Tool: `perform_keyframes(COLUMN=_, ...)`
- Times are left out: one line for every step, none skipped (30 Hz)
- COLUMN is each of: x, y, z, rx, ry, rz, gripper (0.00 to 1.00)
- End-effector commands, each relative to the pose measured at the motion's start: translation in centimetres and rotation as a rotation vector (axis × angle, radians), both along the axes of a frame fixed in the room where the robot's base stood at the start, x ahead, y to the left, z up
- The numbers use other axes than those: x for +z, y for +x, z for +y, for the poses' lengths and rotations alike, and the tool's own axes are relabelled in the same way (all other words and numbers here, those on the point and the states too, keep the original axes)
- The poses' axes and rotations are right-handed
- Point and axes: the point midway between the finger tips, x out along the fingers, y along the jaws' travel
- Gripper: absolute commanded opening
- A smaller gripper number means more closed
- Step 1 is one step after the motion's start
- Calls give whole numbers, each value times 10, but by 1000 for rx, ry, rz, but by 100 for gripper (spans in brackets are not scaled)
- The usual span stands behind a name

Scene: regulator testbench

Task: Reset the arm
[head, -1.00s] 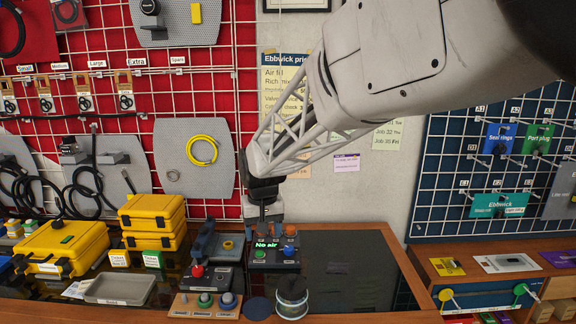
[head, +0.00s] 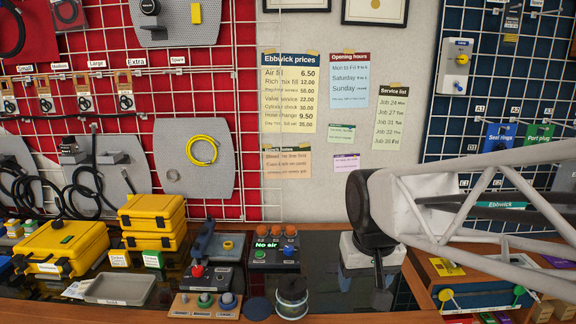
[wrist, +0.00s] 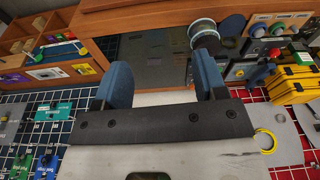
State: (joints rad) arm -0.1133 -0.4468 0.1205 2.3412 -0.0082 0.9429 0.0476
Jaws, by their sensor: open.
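My gripper (head: 381,292) hangs at the right part of the dark bench top in the head view, with its fingers pointing down. In the wrist view its two blue finger pads (wrist: 163,80) stand wide apart with nothing between them. Beyond them is the dark bench panel (wrist: 150,57). My arm reaches in from the right of the head view, in front of the right-hand shelf. The gripper touches no object that I can see; its exact height above the bench is hard to tell.
A red-button device (head: 205,273), a grey tray (head: 119,289) and yellow cases (head: 62,248) lie further left. The panel between console and gripper is clear.

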Motion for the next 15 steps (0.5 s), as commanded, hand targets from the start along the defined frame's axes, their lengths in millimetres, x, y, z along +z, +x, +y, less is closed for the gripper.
perform_keyframes(x=-1, y=-14, z=-7, rx=-12, ry=0, rz=-8, gripper=65)
perform_keyframes(x=-2, y=-21, z=-11, rx=-18, ry=0, rz=-11, gripper=65)
perform_keyframes(x=-4, y=-31, z=-16, rx=-27, ry=0, rz=-15, gripper=65)
perform_keyframes(x=-5, y=-37, z=-20, rx=-32, ry=-1, rz=-18, gripper=65)
perform_keyframes(x=-7, y=-45, z=-23, rx=-38, ry=-1, rz=-21, gripper=65)
perform_keyframes(x=-9, y=-54, z=-27, rx=-45, ry=-2, rz=-25, gripper=65)
perform_keyframes(x=-11, y=-61, z=-30, rx=-51, ry=-2, rz=-27, gripper=65)
perform_keyframes(x=-12, y=-67, z=-33, rx=-56, ry=-3, rz=-30, gripper=65)
perform_keyframes(x=-15, y=-75, z=-36, rx=-62, ry=-2, rz=-33, gripper=65)
perform_keyframes(x=-16, y=-81, z=-38, rx=-66, ry=-3, rz=-36, gripper=65)
perform_keyframes(x=-18, y=-86, z=-40, rx=-70, ry=-3, rz=-39, gripper=65)
perform_keyframes(x=-20, y=-92, z=-43, rx=-76, ry=-4, rz=-41, gripper=65)
perform_keyframes(x=-21, y=-96, z=-44, rx=-78, ry=-5, rz=-42, gripper=65)
perform_keyframes(x=-22, y=-99, z=-45, rx=-81, ry=-5, rz=-44, gripper=65)
perform_keyframes(x=-23, y=-103, z=-46, rx=-85, ry=-5, rz=-46, gripper=65)
